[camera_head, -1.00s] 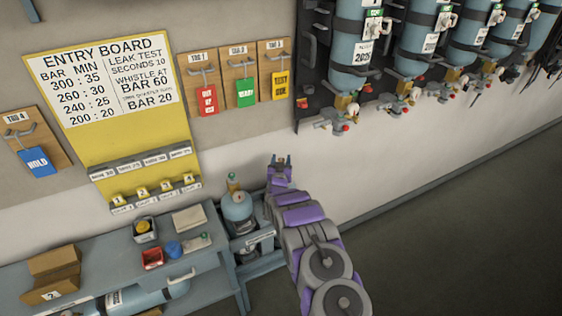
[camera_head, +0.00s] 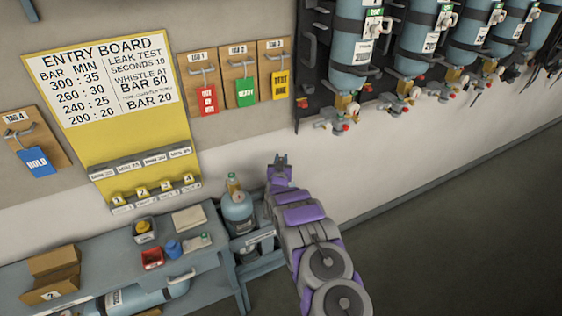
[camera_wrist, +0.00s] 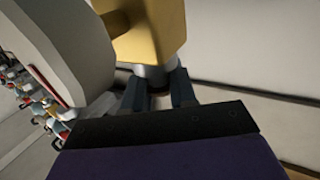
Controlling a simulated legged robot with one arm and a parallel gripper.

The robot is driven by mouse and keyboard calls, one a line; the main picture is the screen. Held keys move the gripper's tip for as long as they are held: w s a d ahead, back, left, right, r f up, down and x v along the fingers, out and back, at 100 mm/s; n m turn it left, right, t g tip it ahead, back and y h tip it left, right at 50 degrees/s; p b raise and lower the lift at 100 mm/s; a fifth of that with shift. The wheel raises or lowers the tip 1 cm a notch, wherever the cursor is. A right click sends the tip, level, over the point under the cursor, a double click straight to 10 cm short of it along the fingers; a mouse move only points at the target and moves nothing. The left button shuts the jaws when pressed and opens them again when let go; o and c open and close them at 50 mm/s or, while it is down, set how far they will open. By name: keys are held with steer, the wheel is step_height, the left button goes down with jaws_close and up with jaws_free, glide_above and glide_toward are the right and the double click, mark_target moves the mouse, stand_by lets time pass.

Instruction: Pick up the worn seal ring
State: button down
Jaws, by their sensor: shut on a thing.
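My gripper (camera_head: 280,158) is raised in front of the pale wall, to the upper right of the blue cylinder (camera_head: 239,212) in the head view. In the wrist view its two dark fingers (camera_wrist: 158,90) are shut on a small round dark and grey piece, the worn seal ring (camera_wrist: 156,76) as far as I can tell. It sits against the end of a yellow block (camera_wrist: 150,30). The fingers hide most of the ring, and its wear cannot be made out. In the head view the ring is too small to see.
A large pale rounded body (camera_wrist: 60,55) fills the wrist view's left side, close to the fingers. A grey bench (camera_head: 205,262) with a red tray (camera_head: 152,258) stands at lower left. Wall cylinders (camera_head: 357,45) hang at upper right. The floor at right is clear.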

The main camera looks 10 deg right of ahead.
steer(key=shift+r, duration=0.6)
step_height(320, 180, up, 2)
steer(key=shift+r, duration=0.25)
steer(key=s+r, duration=0.2)
steer(key=s, duration=0.6)
steer(key=s+r, duration=0.3)
steer(key=s, duration=0.5)
steer(key=shift+s+a, duration=0.1)
stand_by(0.6)
